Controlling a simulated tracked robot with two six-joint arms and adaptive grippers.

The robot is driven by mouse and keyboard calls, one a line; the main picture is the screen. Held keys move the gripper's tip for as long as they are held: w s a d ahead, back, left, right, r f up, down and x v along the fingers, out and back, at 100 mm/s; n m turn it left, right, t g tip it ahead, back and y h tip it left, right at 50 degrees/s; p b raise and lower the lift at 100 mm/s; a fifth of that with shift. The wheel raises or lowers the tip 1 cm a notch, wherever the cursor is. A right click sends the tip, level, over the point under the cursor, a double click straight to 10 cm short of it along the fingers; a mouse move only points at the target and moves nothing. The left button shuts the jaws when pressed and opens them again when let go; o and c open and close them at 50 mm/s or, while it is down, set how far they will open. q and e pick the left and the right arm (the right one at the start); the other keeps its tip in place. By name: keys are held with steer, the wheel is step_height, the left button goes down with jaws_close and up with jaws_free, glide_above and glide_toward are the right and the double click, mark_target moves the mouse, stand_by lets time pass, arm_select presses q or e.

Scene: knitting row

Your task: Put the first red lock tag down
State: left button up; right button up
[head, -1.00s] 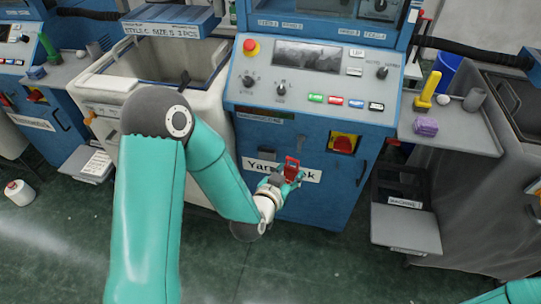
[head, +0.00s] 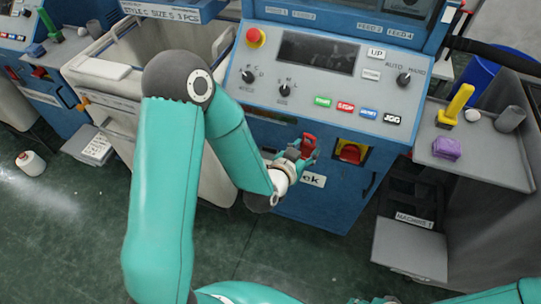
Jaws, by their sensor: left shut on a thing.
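My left gripper (head: 299,150) is shut on a red lock tag (head: 309,141) and holds it up in front of the blue machine's lower front. The fingers hide part of the tag. Just to the right of the tag is a red switch on a yellow plate (head: 351,152), set in the machine front. I cannot tell the exact gap between them. At the bottom edge, teal and dark parts, possibly my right gripper (head: 378,300), are cut off, so its fingers cannot be read.
The blue machine (head: 340,195) has a panel with knobs and coloured buttons above. At right a grey shelf (head: 485,172) holds a yellow-handled tool (head: 456,103), a purple block (head: 446,148), a white ball and a grey cup. A grey platform (head: 408,250) sits below it.

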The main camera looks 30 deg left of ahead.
arm_select(q)
steer(key=shift+w+d, duration=0.15)
steer(key=shift+d, duration=0.05)
steer(key=s+a+f+n+y+b, duration=0.25)
steer(key=a+f+b, duration=0.25)
steer(key=a+b, duration=0.75)
steer(key=s+f+b, duration=0.4)
steer(key=s+b, duration=0.5)
steer(key=b, duration=1)
steer(key=p, duration=1)
glide_above(270, 143)
steer(key=s, duration=0.3)
steer(key=shift+s+d+y, duration=0.2)
steer(key=shift+d+y, duration=0.15)
steer(key=shift+d, duration=0.1)
steer(key=shift+w+f+b, duration=0.2)
steer(key=shift+f+b, duration=0.1)
steer(key=shift+f, duration=0.3)
steer(key=shift+s+f+b, duration=0.1)
steer(key=shift+f+b, duration=0.6)
steer(key=shift+f, duration=2.15)
